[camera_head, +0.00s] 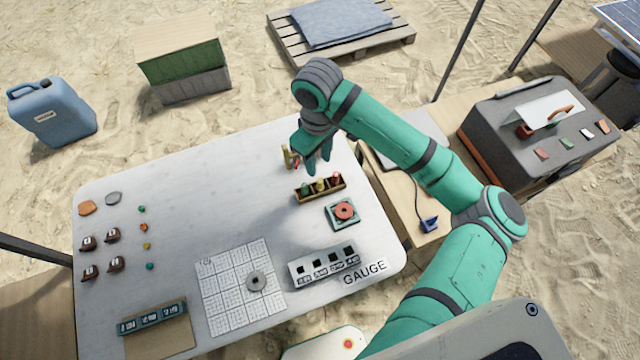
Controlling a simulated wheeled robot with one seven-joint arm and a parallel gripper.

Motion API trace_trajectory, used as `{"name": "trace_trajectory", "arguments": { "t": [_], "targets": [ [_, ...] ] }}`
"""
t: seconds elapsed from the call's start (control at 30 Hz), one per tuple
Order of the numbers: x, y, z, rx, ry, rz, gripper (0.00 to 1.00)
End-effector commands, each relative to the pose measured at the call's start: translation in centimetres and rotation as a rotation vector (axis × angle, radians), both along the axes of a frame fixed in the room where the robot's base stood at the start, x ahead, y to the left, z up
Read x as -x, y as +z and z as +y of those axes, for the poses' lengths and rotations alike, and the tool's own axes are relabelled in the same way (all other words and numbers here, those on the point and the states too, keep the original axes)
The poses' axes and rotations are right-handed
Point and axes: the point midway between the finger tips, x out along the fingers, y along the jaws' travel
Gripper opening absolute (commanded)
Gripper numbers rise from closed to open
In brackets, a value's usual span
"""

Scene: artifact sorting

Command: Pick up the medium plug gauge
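A small wooden rack (302,199) stands near the right side of the white table and holds three plug gauges. They have a green top (308,188), a yellow top (321,185) and a red top (336,178). The yellow-topped one is in the middle; I cannot read sizes, so I cannot tell which is the medium. My gripper (318,163) points down just behind and above the rack. Its two teal fingers look apart, with nothing visible between them. A small yellow and red item (289,157) shows just left of the gripper, partly hidden.
A green square tray with a red ring (344,211) lies in front of the rack. A white block with dark square holes (322,265) stands by the GAUGE label (365,273). The table's middle (215,190) is clear.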

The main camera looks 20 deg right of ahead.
Motion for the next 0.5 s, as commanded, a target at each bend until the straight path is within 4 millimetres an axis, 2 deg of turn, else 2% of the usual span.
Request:
{"name": "trace_trajectory", "arguments": {
  "t": [0.2, 0.5],
  "targets": [
    [0.0, -3.2, 0.1, -0.003, 0.0, 0.001, 0.35],
    [0.2, -5.4, -0.1, -0.003, 0.001, -0.002, 0.35]
  ]
}}
